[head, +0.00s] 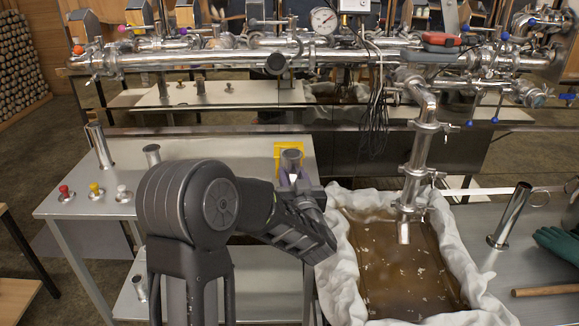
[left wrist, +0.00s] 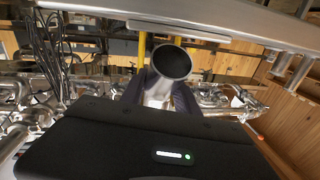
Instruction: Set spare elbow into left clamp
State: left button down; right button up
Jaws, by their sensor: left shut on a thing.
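My left gripper (head: 292,180) is shut on the spare elbow (head: 291,158), a short shiny metal tube piece. In the left wrist view the elbow's round, dark open end (left wrist: 172,62) faces the camera, between the two dark fingers (left wrist: 160,96). A yellow bracket (head: 277,148) stands right behind the elbow in the head view; two yellow uprights also show behind it in the left wrist view (left wrist: 142,48). I cannot tell whether this bracket is the left clamp, nor whether the elbow touches it. The elbow's lower part is hidden. My right gripper is not in view.
The metal side table (head: 75,203) holds upright tubes and red, yellow and white knobs (head: 95,189). A cloth-lined tub (head: 345,262) of brown liquid stands right of my arm, under a hanging pipe (head: 418,150). Another upright tube (head: 511,215) stands at the right.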

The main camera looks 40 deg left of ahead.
aim_at(290, 168)
pick_arm(q)
jog(key=x, duration=0.4)
jog(key=shift+a+r+p, duration=0.1)
jog(key=shift+p, duration=0.25)
jog(key=shift+f, duration=0.25)
jog(key=c, duration=0.9)
grip_release()
